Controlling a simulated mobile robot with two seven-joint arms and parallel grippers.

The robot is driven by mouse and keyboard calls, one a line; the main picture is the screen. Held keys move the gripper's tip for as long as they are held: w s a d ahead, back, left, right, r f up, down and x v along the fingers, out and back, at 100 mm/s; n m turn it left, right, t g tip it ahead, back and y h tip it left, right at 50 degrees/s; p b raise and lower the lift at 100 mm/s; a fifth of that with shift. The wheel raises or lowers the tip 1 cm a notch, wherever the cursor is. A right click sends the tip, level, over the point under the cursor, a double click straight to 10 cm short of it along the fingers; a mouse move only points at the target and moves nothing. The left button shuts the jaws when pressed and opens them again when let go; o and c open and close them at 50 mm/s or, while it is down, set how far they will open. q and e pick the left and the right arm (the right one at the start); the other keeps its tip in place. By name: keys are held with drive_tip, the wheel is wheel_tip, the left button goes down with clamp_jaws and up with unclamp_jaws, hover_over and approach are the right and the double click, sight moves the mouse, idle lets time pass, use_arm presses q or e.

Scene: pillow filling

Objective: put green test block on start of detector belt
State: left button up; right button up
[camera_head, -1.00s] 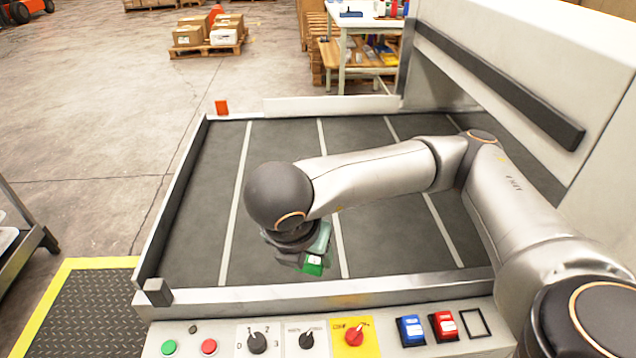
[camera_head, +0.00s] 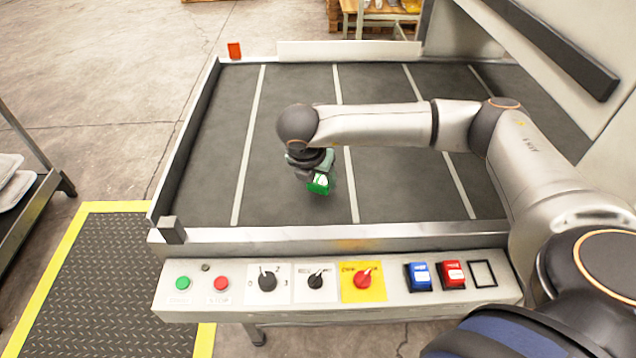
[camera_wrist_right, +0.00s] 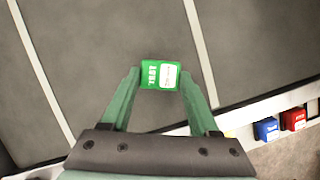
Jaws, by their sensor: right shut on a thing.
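The green test block (camera_head: 320,184) has a white label and hangs in my right gripper (camera_head: 314,172) over the dark detector belt (camera_head: 290,205). In the right wrist view the block (camera_wrist_right: 152,75) sits between the tips of the two green fingers of my right gripper (camera_wrist_right: 160,84). The gripper is shut on it. I cannot tell whether the block touches the belt surface (camera_wrist_right: 110,60). My left gripper is not in view.
A control panel (camera_head: 337,292) with buttons, knobs, and blue and red blocks (camera_head: 451,275) lies along the belt's front. Low rails edge the belt (camera_head: 188,140). An orange marker (camera_head: 234,50) stands at the far left corner. A rack (camera_head: 30,210) is at left.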

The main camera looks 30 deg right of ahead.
wheel_tip(320, 180, down, 2)
drive_tip(key=o, duration=1.4)
drive_tip(key=shift+c, duration=0.2)
drive_tip(key=shift+r, duration=0.1)
drive_tip(key=v, duration=1.2)
